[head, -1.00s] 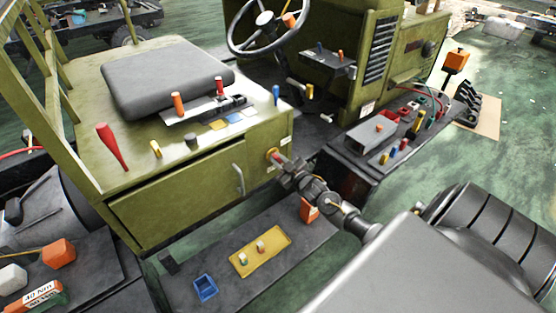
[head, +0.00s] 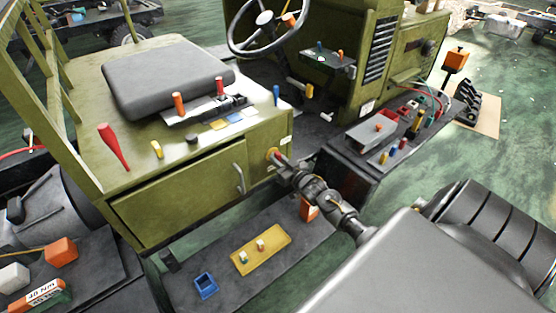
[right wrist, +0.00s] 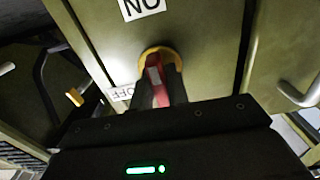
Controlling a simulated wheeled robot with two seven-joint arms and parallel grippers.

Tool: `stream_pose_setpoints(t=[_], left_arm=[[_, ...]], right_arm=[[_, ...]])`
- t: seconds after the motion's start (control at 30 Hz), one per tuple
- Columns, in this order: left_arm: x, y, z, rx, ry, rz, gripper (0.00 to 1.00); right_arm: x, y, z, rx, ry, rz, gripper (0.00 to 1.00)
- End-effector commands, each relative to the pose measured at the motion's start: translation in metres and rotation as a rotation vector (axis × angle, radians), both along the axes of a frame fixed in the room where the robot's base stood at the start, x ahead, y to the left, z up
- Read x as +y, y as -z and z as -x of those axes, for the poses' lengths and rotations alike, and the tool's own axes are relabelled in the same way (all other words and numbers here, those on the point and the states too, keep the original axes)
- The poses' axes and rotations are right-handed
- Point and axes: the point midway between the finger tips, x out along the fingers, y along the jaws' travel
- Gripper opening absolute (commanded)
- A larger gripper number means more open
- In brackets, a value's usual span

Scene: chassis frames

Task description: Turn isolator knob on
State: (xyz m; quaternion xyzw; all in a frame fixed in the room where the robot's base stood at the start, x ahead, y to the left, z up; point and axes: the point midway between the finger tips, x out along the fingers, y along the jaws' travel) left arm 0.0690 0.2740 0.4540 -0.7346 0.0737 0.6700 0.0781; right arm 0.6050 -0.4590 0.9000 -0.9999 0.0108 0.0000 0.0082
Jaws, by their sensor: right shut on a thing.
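The isolator knob (head: 274,154) has a red handle on a yellow ring and sits on the side panel of the olive-green seat box. In the right wrist view the red handle (right wrist: 154,70) stands nearly upright in the picture, its upper end towards the ON label (right wrist: 142,8). The OFF label (right wrist: 121,93) is to the left of the ring, partly hidden by my gripper. My right gripper (head: 283,163) is shut on the red handle; the fingers (right wrist: 161,88) cover its lower part. My left gripper is not in view.
A black seat (head: 165,78) and several small levers top the box. A low step (head: 215,255) holds a yellow tray (head: 275,240) and blue bin (head: 205,285). A dark side box (head: 345,165) stands close right of my right gripper.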

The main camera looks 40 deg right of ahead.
Motion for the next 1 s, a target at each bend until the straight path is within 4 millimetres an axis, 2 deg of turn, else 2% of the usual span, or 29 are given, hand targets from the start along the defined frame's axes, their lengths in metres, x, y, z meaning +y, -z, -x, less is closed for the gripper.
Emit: stream_pose_setpoints(t=[0.27, 0.3, 0.43, 0.77, 0.87, 1.0], left_arm=[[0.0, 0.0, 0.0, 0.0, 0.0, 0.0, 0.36], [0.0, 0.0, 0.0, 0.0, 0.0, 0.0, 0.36], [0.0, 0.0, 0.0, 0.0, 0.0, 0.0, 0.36], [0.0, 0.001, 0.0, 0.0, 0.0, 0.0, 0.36], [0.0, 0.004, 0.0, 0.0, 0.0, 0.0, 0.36], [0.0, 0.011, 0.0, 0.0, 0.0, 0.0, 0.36]], right_arm=[[0.0, 0.0, 0.0, 0.0, 0.0, 0.001, 0.0], [0.0, 0.0, 0.0, 0.0, 0.0, 0.001, 0.21], [0.0, 0.0, 0.0, 0.0, 0.0, 0.001, 0.36], [0.0, 0.001, 0.005, 0.0, 0.0, 0.002, 0.36], [0.0, 0.002, 0.017, 0.001, 0.0, 0.002, 0.36], [0.001, 0.004, 0.046, 0.002, -0.001, 0.003, 0.36]])
